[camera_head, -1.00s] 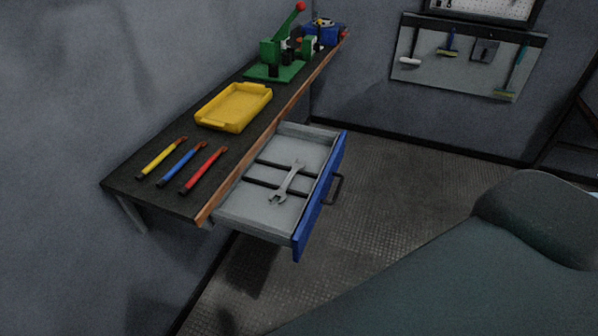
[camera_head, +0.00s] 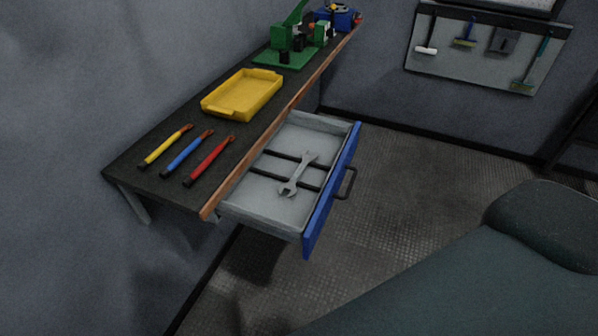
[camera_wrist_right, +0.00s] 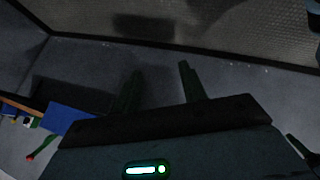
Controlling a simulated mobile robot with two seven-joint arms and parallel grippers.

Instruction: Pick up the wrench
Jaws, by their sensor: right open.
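The grey wrench (camera_head: 298,174) lies at a slant in the open drawer (camera_head: 262,214) under the workbench, across the drawer's black divider strips. In the head view no gripper shows; only a large dark green part of my own body fills the lower right. In the right wrist view my right gripper (camera_wrist_right: 159,82) has its two dark fingers apart with nothing between them. It points toward the floor and wall, and no wrench shows there. My left gripper is not in view.
The workbench (camera_head: 150,189) holds yellow, blue and red handled tools, a yellow tray (camera_head: 242,94) and a green press (camera_head: 287,50). The drawer's blue front (camera_head: 332,192) with its handle sticks out over open floor. A tool board (camera_head: 485,52) hangs on the back wall.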

